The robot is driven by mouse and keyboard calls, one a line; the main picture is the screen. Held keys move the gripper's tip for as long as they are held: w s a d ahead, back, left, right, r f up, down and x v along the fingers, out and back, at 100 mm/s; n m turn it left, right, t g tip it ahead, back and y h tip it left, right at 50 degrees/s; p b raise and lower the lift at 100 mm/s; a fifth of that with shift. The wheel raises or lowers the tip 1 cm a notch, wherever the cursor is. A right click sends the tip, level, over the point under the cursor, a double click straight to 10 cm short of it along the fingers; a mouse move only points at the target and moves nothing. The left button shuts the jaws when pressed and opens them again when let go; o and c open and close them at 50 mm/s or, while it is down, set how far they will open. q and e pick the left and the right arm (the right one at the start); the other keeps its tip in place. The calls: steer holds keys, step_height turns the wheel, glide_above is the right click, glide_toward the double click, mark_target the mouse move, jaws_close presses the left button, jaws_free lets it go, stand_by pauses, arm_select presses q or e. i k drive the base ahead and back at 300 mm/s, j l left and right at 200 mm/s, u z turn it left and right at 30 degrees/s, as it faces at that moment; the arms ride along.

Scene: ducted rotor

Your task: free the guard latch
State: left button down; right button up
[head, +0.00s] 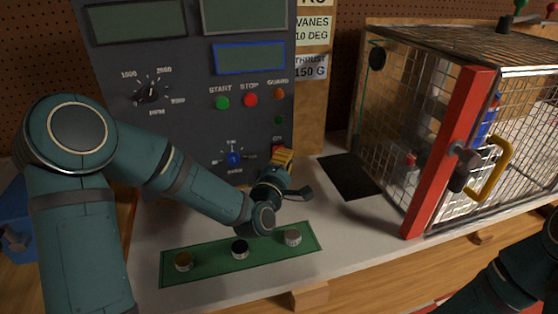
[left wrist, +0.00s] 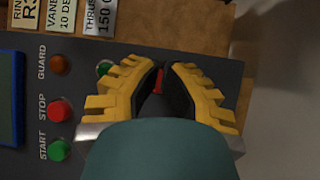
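The guard is a wire-mesh cage (head: 450,110) with a red upright post (head: 445,160) and a yellow handle (head: 492,170) at its front. A dark latch-like fitting (head: 460,172) sits by the post, beside the handle. My left gripper (head: 284,156) is at the control panel, left of and apart from the cage. Its yellow fingers (left wrist: 160,85) are close together, with a small red part (left wrist: 158,80) showing between them. I cannot tell whether they grip it. My right arm enters at lower right of the head view; its gripper is out of frame.
The grey control panel (head: 185,110) has a green START button (head: 222,102), a red STOP button (head: 250,100) and an orange GUARD lamp (head: 280,94). A green mat (head: 210,256) holds several small knobs.

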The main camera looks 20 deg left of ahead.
mark_target(468, 158)
steer(key=k, duration=1)
